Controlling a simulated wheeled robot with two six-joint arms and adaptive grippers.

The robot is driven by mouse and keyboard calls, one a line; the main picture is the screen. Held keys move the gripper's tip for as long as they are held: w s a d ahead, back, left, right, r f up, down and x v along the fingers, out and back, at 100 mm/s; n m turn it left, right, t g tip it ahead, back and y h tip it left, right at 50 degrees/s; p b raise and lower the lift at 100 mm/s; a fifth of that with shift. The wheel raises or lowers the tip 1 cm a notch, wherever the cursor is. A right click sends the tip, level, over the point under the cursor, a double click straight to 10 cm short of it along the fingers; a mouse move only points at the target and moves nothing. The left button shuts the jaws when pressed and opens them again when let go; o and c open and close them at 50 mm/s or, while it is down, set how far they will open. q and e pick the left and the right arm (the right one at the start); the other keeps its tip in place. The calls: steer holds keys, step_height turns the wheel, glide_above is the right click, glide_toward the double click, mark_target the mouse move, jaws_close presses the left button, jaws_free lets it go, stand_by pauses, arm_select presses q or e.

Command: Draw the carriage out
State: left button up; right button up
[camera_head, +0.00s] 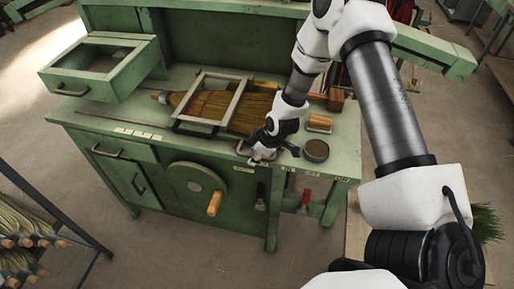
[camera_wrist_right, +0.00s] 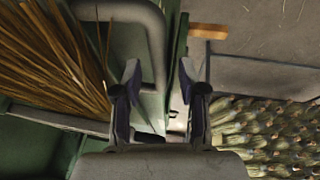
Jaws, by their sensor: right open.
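The carriage (camera_head: 237,98), a pale rectangular frame with dark sides, lies across a straw broom (camera_head: 257,108) on the green workbench (camera_head: 207,142). My right gripper (camera_head: 262,155) is at the bench's front edge, right of and in front of the carriage. In the right wrist view my right gripper (camera_wrist_right: 160,80) is open and empty. A grey curved bar handle (camera_wrist_right: 157,35) runs down between its two fingers; I cannot tell whether they touch it. Broom straw (camera_wrist_right: 45,50) is at the left there. My left gripper is not in view.
An open green drawer box (camera_head: 99,67) stands at the bench's back left. A dark round tin (camera_head: 316,150) and a wooden block (camera_head: 320,122) sit just right of my gripper. A wheel with a wooden crank handle (camera_head: 214,203) is on the bench front. Bundled straw (camera_head: 25,235) fills a rack at lower left.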

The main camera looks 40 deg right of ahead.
steer(key=v, duration=1.2)
steer(key=shift+f, duration=0.1)
